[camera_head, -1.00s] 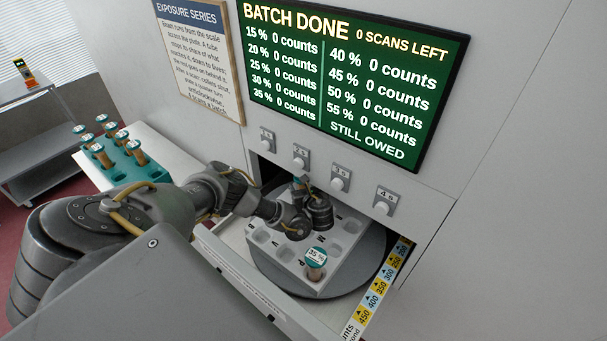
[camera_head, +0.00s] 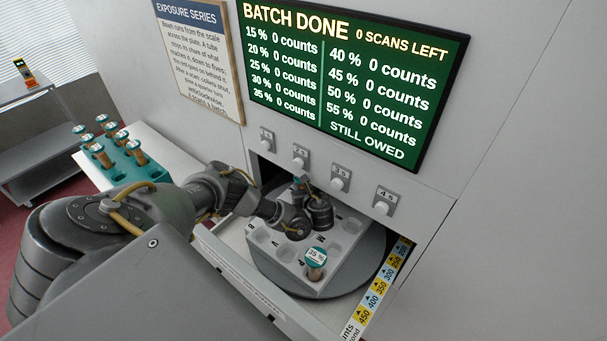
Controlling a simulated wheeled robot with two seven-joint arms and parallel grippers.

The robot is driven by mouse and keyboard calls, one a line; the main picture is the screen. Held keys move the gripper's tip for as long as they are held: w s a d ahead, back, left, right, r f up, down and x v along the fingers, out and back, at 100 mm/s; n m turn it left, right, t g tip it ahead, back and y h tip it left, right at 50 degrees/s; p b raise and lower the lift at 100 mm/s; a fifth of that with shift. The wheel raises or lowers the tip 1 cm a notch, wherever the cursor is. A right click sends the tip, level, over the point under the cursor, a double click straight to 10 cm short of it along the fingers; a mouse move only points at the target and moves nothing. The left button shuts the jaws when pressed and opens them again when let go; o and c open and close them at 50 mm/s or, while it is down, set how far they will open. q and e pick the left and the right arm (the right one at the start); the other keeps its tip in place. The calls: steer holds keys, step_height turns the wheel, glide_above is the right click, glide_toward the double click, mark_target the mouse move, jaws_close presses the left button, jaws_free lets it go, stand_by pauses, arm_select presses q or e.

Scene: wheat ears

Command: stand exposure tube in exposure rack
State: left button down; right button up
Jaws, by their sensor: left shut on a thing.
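The exposure rack (camera_head: 345,235) is a pale block with lettered wells, sitting on a grey round plate (camera_head: 372,270) in an open drawer. A tube with a teal cap marked 35 % (camera_head: 316,257) stands in the rack's front corner well. My left gripper (camera_head: 301,186) reaches over the back of the rack from the left. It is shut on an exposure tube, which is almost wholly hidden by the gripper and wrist. I cannot tell whether that tube is seated in a well. My right gripper is not in view.
A teal rack (camera_head: 150,172) with several capped tubes stands on a white table at the left. Knobs numbered 1s to 4s line the panel above the drawer opening. A green screen (camera_head: 350,80) reads BATCH DONE. A colored scale (camera_head: 375,300) runs along the drawer's right edge.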

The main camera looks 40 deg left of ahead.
arm_select(q)
steer(key=shift+r, duration=0.6)
steer(key=c, duration=1.7)
jaws_free()
jaws_close()
steer(key=shift+a, duration=0.1)
